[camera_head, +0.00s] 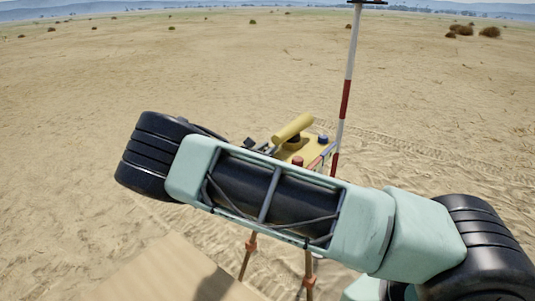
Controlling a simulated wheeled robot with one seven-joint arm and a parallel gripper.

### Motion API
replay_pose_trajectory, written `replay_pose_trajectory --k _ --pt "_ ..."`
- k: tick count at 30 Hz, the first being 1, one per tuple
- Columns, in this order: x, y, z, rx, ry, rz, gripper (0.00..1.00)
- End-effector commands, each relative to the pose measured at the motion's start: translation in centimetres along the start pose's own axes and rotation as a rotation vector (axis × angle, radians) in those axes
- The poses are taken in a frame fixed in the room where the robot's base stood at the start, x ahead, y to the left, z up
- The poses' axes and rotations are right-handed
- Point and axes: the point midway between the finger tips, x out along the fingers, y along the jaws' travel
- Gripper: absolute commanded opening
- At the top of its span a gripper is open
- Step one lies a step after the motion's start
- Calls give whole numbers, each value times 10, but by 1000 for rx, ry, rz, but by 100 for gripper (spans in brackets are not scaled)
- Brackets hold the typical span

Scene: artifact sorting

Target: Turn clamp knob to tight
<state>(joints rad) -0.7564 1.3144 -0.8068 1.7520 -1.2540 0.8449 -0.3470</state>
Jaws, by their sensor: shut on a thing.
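A yellow plate (313,152) sits on top of a tripod (309,270) with brownish legs. On it are a thick yellow cylinder (294,127), a red knob (298,161) and a small blue knob (323,139). I cannot tell which part is the clamp knob or how tight it is. My pale green and black arm crosses the view in front and hides the lower part of the plate and the top of the legs. Small dark parts show at the plate's left side; I cannot tell whether they are mine. My gripper cannot be made out.
A red and white pole (345,95) rises just right of the plate, its lower end hidden by my arm. A flat tan surface (165,270) lies at the bottom left. Open sandy ground (90,80) with scattered shrubs (460,30) surrounds the tripod.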

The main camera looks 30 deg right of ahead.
Motion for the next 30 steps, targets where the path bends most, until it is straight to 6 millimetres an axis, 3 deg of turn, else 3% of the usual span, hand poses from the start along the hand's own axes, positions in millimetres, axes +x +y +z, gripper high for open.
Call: replay_pose_trajectory --k 30 --pt "1 1 -5 3 2 -883 2"
